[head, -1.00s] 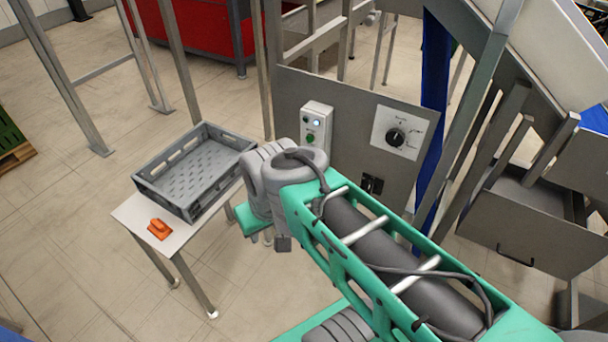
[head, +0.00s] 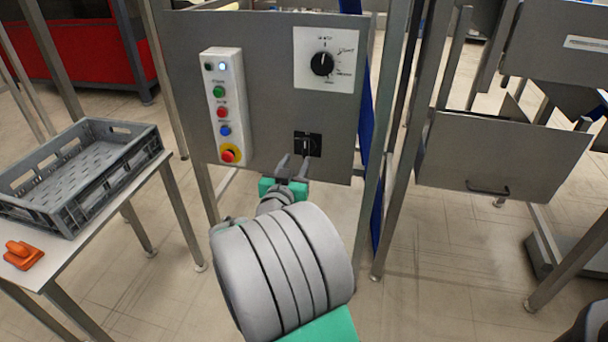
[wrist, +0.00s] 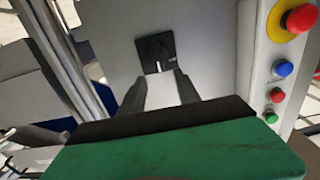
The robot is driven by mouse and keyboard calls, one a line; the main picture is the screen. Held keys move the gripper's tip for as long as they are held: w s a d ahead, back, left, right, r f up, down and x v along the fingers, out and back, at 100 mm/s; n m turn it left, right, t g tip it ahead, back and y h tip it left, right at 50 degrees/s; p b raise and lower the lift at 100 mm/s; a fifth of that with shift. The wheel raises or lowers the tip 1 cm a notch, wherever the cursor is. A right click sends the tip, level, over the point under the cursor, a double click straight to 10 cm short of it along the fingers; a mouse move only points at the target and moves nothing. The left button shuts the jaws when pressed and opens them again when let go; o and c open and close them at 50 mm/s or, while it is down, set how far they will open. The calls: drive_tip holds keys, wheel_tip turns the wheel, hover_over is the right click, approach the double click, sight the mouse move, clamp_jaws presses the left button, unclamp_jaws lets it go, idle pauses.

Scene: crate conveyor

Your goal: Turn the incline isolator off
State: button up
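The isolator appears to be the black square switch (head: 307,144) low on the grey panel (head: 270,95). It has a small lever that looks roughly upright. Its markings are too small to read. It also shows in the wrist view (wrist: 155,52), just beyond my fingers. My gripper (head: 295,163) is open and empty, its fingers pointing at the panel just below and in front of the switch. In the wrist view my two fingers (wrist: 159,79) stand apart with a gap between them, in line with the switch. I cannot tell whether they touch the lever.
A control box (head: 226,105) with several coloured buttons and a red emergency stop (head: 229,155) is left of the switch. A rotary dial (head: 322,63) is above it. A grey crate (head: 85,165) and an orange object (head: 22,255) rest on the table at left. Metal posts (head: 400,150) stand right.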

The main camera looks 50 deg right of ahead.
sight(305, 144)
drive_tip(key=x, duration=0.8)
drive_tip(key=shift+r, duration=0.1)
drive_tip(key=shift+c, duration=0.3)
clamp_jaws()
